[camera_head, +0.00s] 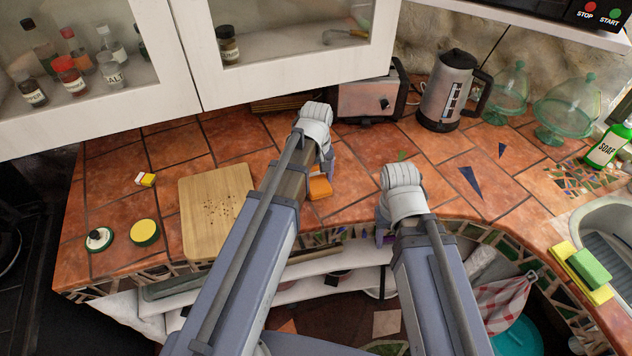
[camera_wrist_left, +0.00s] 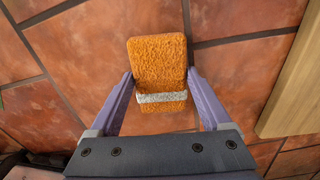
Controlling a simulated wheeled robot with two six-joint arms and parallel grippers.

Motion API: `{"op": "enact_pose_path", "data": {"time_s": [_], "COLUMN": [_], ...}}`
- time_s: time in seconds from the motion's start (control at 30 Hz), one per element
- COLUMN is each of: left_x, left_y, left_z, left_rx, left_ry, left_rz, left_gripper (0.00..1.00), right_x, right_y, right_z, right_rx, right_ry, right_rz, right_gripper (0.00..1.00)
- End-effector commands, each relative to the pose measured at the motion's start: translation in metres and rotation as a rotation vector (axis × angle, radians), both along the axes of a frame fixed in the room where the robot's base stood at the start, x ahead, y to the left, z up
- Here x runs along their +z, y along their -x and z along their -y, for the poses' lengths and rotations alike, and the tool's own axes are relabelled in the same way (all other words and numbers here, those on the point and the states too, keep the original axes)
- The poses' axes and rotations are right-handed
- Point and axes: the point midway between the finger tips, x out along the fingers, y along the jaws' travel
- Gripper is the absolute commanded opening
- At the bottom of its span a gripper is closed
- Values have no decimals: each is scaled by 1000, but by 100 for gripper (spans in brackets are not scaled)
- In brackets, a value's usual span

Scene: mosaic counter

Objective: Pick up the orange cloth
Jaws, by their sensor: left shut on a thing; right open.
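The orange cloth (camera_wrist_left: 157,58) is a small fuzzy orange pad with a pale grey band across it. In the left wrist view it lies between the two purple fingers of my left gripper (camera_wrist_left: 160,78), which is shut on it from both sides. In the head view the cloth (camera_head: 320,188) shows just right of my left forearm, partly hidden by the arm, and I cannot tell whether it touches the counter. My right gripper (camera_head: 384,236) is mostly hidden behind its wrist near the counter's front edge; it is open and apart from the cloth.
A cutting board (camera_head: 190,215) lies left of my left arm. A toaster (camera_head: 368,100) and a kettle (camera_head: 444,90) stand behind.

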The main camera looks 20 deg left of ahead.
Motion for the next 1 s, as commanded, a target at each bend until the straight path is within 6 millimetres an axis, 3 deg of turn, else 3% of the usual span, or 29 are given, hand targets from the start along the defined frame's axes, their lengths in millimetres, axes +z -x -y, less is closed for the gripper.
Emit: {"op": "enact_pose_path", "data": {"time_s": [0.03, 0.2, 0.63, 1.0], "left_x": [0, 0, 9, 58], "left_y": [0, 0, 0, 0], "left_z": [0, 0, 0, 0], "left_rx": [0, 0, 0, 0], "left_ry": [0, 0, 0, 0], "left_rz": [0, 0, 0, 0], "left_gripper": [46, 27, 27, 27], "right_x": [0, 0, 9, 58], "right_y": [0, 0, 0, 0], "right_z": [0, 0, 0, 0], "right_rx": [0, 0, 0, 1], "right_ry": [0, 0, 0, 0], "right_rz": [0, 0, 0, 0], "right_gripper": [50, 50, 50, 50]}}
